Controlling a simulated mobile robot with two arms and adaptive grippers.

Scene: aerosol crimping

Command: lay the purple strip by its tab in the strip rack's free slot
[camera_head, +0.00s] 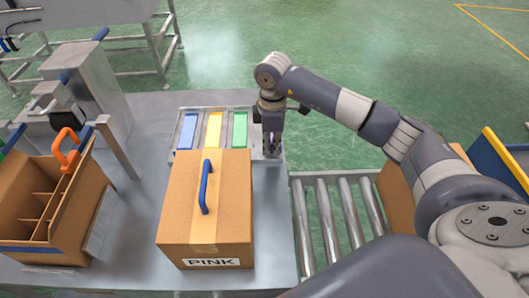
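The strip rack (257,158) is a pale tray at the far edge of the table, partly hidden by the cardboard box. It holds a blue strip (187,131), a yellow strip (214,130) and a green strip (240,130), side by side. My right gripper (272,151) points down over the rack's right end, just right of the green strip, and covers most of the slot there. A small sliver of the purple strip (272,138) shows between its fingers; the rest is hidden. I cannot tell whether the fingers are closed on it. My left gripper is not in view.
A closed cardboard box (230,210) marked PINK, with a blue handle (206,187), stands right in front of the rack. A divided open carton (28,205) and a grey machine (88,85) are at left. A roller conveyor (328,222) lies at right.

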